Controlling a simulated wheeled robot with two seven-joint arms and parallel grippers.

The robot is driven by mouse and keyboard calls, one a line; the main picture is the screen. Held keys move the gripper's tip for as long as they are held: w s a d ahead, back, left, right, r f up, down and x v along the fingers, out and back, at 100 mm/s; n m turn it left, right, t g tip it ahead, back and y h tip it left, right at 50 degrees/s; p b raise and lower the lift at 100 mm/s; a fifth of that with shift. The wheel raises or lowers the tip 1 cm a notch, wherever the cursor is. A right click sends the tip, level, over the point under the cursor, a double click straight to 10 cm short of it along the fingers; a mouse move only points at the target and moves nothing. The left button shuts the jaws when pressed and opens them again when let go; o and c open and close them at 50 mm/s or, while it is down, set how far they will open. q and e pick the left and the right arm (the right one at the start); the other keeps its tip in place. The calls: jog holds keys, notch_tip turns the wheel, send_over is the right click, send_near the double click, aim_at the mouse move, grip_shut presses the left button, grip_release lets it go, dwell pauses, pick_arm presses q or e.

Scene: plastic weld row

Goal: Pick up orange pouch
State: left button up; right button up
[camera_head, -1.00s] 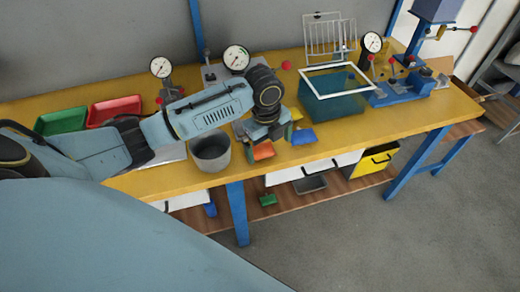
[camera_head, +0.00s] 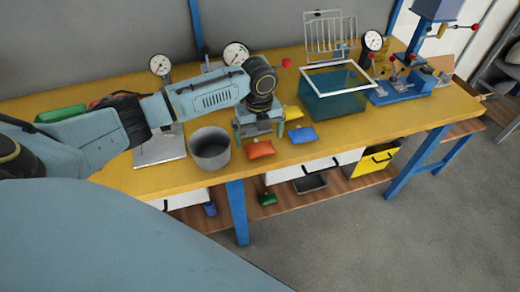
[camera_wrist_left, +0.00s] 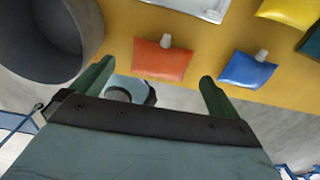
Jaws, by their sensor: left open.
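The orange pouch (camera_head: 260,149) lies flat near the front edge of the yellow table. In the left wrist view the orange pouch (camera_wrist_left: 162,60) lies beyond and between my fingertips, its pale spout pointing away. My left gripper (camera_head: 260,137) is open and empty, just behind and above the pouch in the head view; its two green fingers (camera_wrist_left: 152,80) show in the wrist view. The jaws do not touch the pouch as far as I can see. My right gripper is not in view.
A blue pouch (camera_head: 302,135) lies close on the right, with a yellow pouch (camera_head: 293,113) behind it. A grey bucket (camera_head: 210,150) stands close on the left. A teal bin (camera_head: 340,97) with a white rim is farther right. The table's front edge is near.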

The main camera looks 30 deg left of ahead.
aim_at(260, 146)
pick_arm(q)
jog(key=f, duration=0.5)
jog(key=shift+d+b, duration=0.2)
jog(key=shift+b, duration=0.15)
jog(key=shift+r, duration=0.1)
jog(key=c, duration=0.9)
notch_tip(260, 146, up, 10)
jog(key=shift+r+p, duration=0.1)
jog(key=shift+p, duration=0.7)
jog(key=s+d+r+n, duration=0.2)
jog(key=d+r+n, duration=0.2)
jog(key=n, duration=0.9)
jog(key=s+d+r+n, duration=0.3)
jog(key=d+r+n, duration=0.2)
jog(key=n, duration=0.8)
jog(key=shift+s, duration=0.15)
